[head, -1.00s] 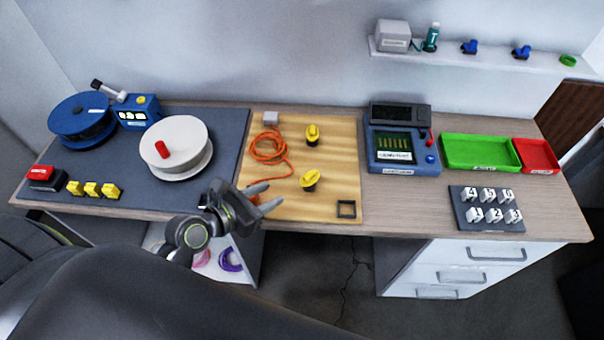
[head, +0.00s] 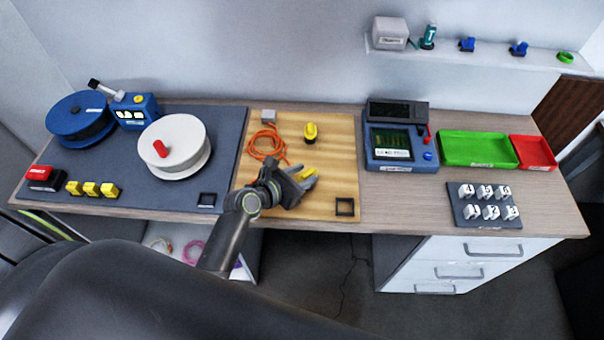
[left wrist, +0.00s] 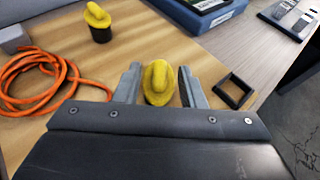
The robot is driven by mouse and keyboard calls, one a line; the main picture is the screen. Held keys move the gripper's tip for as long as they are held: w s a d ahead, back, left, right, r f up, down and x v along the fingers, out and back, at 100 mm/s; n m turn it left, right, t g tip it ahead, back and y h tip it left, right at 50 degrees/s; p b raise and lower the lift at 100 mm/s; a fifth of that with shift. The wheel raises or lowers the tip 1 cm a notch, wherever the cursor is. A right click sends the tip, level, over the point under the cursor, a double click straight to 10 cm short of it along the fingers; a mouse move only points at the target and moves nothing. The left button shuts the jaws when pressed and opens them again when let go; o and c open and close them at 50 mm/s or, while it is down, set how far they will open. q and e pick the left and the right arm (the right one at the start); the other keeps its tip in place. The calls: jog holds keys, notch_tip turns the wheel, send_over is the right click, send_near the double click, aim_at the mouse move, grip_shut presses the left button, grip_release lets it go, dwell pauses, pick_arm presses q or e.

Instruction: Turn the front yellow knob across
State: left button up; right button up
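The front yellow knob (left wrist: 159,82) sits between the two open fingers of my left gripper (left wrist: 158,88) in the left wrist view. Its raised ridge points roughly along the fingers, and a gap shows on the right side; I cannot tell whether the left finger touches it. In the head view my left gripper (head: 303,184) covers most of this knob, with a bit of yellow (head: 308,172) showing. The back yellow knob (head: 310,131) stands upright on its black base on the wooden board (head: 335,165). My right gripper is not in view.
An orange cable (head: 264,145) lies coiled left of the knobs. A small black square frame (head: 345,207) lies on the board's front right corner. A blue device (head: 400,160) stands to the right. A white reel (head: 175,145) sits on the grey mat to the left.

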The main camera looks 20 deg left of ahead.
pick_arm(q)
grip_shut()
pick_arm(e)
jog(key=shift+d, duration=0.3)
pick_arm(q)
jog(key=shift+a, duration=0.1)
jog(key=m+g+h, duration=0.2)
jog(key=m, duration=0.1)
jog(key=m+g+h, duration=0.1)
jog(key=h, duration=0.1)
jog(key=shift+w+a+m+b, duration=0.3)
jog(key=shift+w+a+b, duration=0.05)
jog(key=m+g+h, duration=0.2)
jog(key=m+g, duration=0.1)
jog(key=m+g+b, duration=0.1)
jog(key=g, duration=0.1)
jog(key=shift+w+a+m+h, duration=0.15)
jog(key=shift+w+m+h, duration=0.15)
jog(key=shift+m+h, duration=0.1)
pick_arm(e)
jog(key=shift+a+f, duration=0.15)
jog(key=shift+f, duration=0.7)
pick_arm(q)
jog(key=shift+g, duration=0.3)
grip_release()
